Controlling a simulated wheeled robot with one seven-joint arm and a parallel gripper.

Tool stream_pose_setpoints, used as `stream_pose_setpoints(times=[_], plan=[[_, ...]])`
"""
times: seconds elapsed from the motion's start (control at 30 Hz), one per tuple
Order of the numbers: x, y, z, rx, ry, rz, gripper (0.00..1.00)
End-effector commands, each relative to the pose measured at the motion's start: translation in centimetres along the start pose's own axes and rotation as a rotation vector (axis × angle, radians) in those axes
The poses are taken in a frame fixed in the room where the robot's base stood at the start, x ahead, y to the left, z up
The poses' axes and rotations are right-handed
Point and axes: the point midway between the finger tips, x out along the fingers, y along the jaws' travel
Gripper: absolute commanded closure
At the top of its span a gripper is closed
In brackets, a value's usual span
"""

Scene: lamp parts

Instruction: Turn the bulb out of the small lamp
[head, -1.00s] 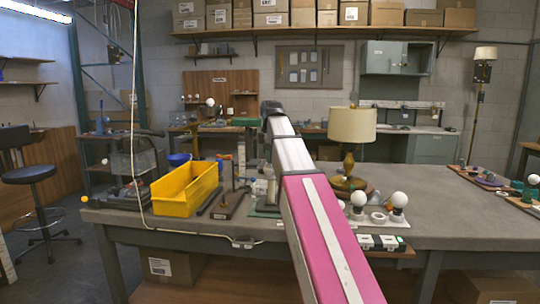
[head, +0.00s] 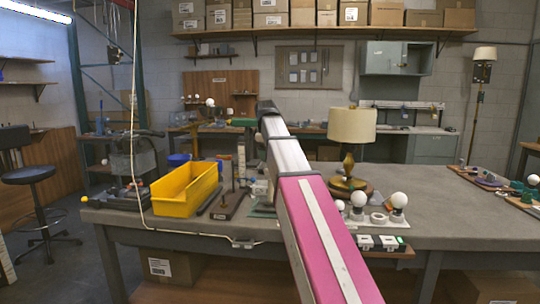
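A brass table lamp (head: 352,128) with a cream shade stands upright on the workbench, right of my arm. White round bulbs stand in front of it: a large one (head: 398,200) and a smaller one (head: 358,199) on a pale board, with another (head: 340,205) at my arm's right edge. I cannot tell which item is the small lamp; small parts (head: 261,187) beside my arm's left edge are partly covered. My pink and silver arm reaches over the bench. My gripper is not visible, so its hold and its place relative to the bulbs are hidden.
A yellow bin (head: 186,190) and a dark stand with an upright rod (head: 230,204) are left of my arm. A white cable hangs down at the left. A white ring (head: 378,218) lies by the bulbs. The grey bench (head: 455,215) is mostly clear to the right.

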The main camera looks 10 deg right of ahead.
Motion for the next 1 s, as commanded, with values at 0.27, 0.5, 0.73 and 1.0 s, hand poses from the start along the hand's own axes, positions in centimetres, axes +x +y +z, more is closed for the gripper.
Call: stream_pose_setpoints(times=[0.27, 0.5, 0.73, 1.0], plan=[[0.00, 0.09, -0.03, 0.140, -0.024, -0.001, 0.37], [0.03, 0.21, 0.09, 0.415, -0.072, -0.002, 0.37], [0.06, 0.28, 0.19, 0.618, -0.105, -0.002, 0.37], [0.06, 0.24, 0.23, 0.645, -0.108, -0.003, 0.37]])
